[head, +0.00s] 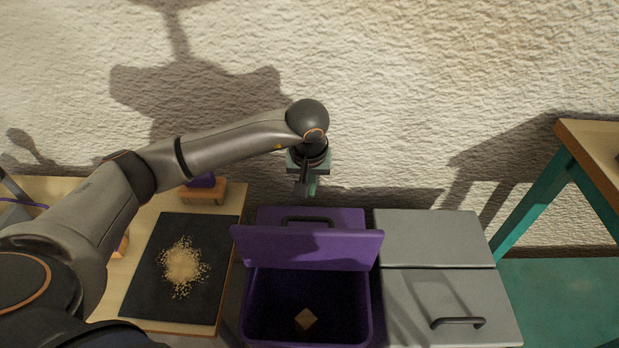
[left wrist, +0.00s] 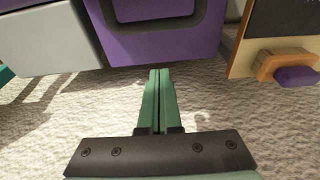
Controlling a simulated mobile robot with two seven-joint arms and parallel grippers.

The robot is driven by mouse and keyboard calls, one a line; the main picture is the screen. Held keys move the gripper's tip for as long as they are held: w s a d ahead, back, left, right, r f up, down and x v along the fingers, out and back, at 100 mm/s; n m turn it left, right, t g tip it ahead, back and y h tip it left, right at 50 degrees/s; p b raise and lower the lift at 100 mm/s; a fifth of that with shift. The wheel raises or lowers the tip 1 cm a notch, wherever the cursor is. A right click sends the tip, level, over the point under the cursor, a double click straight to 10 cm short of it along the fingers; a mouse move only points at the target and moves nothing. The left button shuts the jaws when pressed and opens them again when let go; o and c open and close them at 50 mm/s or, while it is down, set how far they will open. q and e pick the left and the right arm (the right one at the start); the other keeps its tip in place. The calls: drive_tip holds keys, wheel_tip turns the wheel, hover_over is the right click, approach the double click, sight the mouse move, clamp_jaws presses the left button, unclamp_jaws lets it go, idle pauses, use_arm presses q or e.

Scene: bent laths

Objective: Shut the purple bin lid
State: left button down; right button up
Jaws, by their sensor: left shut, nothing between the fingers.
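The purple bin (head: 365,310) stands open at the lower middle of the head view. Its purple lid (head: 310,250) is raised, standing up and tilted. A dark handle (head: 307,219) shows just behind the lid's top edge. In the left wrist view the purple lid (left wrist: 165,45) and its dark handle (left wrist: 150,22) fill the top middle. My left gripper (head: 305,188) is above and behind the lid, near the wall, apart from it. Its green fingers (left wrist: 159,75) are together and empty. My right gripper is not in view.
A grey bin (head: 435,240) with a closed lid stands right of the purple one. A wooden table (head: 228,205) on the left holds a dark mat (head: 150,285) with crumbs and a wooden brush (head: 204,192). A tan block (head: 306,319) lies inside the purple bin. The textured wall is close behind.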

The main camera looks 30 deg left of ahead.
sight(308, 240)
use_arm(q)
drive_tip(key=shift+s+d+f, duration=0.35)
drive_tip(key=shift+s+f, duration=0.35)
drive_tip(key=shift+s, duration=0.05)
drive_tip(key=shift+s+d+f, duration=0.35)
drive_tip(key=shift+s+f, duration=0.35)
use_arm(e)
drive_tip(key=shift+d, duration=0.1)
use_arm(q)
drive_tip(key=shift+s+d+r, duration=0.1)
drive_tip(key=shift+s+d, duration=0.05)
drive_tip(key=shift+s, duration=0.3)
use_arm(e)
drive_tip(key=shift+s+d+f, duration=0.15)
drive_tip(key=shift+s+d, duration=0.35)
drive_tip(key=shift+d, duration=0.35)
